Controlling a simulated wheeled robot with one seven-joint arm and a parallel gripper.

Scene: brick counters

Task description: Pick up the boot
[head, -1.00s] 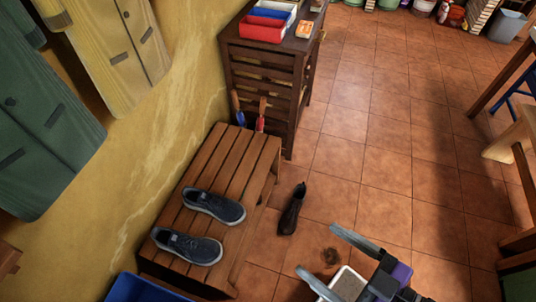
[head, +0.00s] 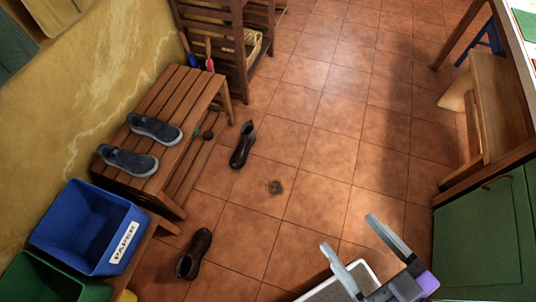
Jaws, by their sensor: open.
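Two dark boots are on the tiled floor in the head view. One boot (head: 243,145) is beside the slatted wooden bench, near its right end. The other boot (head: 194,254) is nearer to me, right of the blue bin. My gripper (head: 348,232) is at the lower right of the view, open, with nothing between its fingers. It is apart from both boots and to the right of them.
The slatted bench (head: 165,100) holds a pair of blue-grey shoes (head: 142,145). A blue paper bin (head: 90,228) and a green bin (head: 45,280) are at lower left. A green cabinet (head: 478,245) is at right. The middle floor is clear apart from a dark stain.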

